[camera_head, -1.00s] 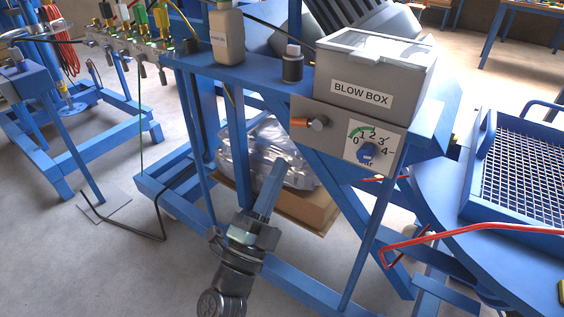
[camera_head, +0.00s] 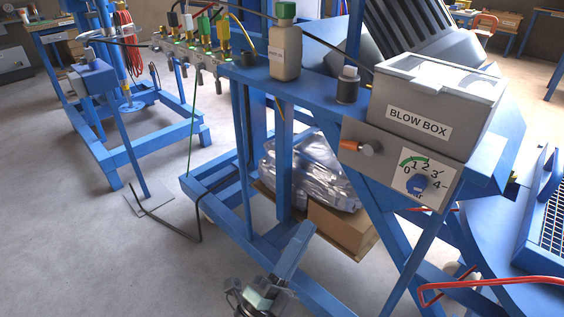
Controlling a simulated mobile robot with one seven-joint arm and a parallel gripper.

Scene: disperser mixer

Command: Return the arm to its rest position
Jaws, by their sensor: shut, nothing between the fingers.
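My arm reaches in from the bottom edge of the head view, and only its end part shows. My gripper (camera_head: 299,243) points up and away, with its long fingers together and nothing held. It appears in front of the lower frame of the blue machine stand (camera_head: 240,215). I cannot tell how far it is from the frame bars. The rest of my arm is below the picture.
The stand carries a grey blow box (camera_head: 432,100), a dial panel (camera_head: 424,178), a bottle (camera_head: 285,52) and a small dark jar (camera_head: 348,85). A cardboard box (camera_head: 340,226) and plastic-wrapped bundle (camera_head: 310,170) sit beneath. Grey floor (camera_head: 90,255) lies open at left.

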